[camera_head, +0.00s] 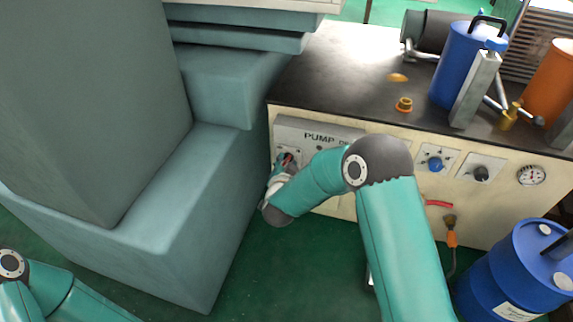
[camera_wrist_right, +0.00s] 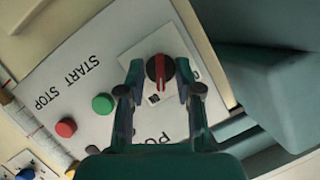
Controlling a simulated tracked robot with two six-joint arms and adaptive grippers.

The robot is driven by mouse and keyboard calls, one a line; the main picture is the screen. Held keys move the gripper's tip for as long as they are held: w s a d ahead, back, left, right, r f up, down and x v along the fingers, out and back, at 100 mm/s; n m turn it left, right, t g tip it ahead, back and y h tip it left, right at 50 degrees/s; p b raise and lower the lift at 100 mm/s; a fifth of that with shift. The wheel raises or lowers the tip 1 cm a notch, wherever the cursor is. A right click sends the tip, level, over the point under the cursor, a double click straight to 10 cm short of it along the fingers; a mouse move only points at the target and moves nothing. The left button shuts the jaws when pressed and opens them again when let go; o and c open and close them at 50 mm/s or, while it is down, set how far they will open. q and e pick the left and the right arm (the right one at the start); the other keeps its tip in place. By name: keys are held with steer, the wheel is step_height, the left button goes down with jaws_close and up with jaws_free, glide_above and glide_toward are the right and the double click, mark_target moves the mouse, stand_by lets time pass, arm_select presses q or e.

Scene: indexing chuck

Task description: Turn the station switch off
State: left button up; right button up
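The station switch (camera_wrist_right: 160,70) is a round black knob with a red handle bar on a pale square plate, on the panel marked PUMP. In the right wrist view it lies between the two fingers of my right gripper (camera_wrist_right: 159,84). The fingers stand apart on either side, with a gap to the knob showing on both sides. In the head view the right gripper (camera_head: 286,163) is at the panel's left end, small and partly hidden by its own wrist. My left gripper is out of view.
A green START button (camera_wrist_right: 103,104) and a red STOP button (camera_wrist_right: 66,128) sit beside the switch. A large grey-green machine body (camera_head: 215,200) stands close on the left. The bench (camera_head: 350,75) carries a blue canister (camera_head: 458,65). A blue drum (camera_head: 510,275) stands at lower right.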

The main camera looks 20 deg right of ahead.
jaws_close()
steer(key=shift+w+a+n+g+h+p, duration=0.1)
steer(key=shift+n+g+h+p, duration=0.95)
steer(key=shift+n+p, duration=1.4)
steer(key=shift+w+a+n+g+h+p, duration=0.1)
steer(key=shift+n+g+h+p, duration=0.95)
steer(key=shift+p, duration=2.3)
steer(key=shift+n+t+h, duration=0.3)
steer(key=shift+n+t, duration=0.1)
steer(key=shift+n, duration=0.2)
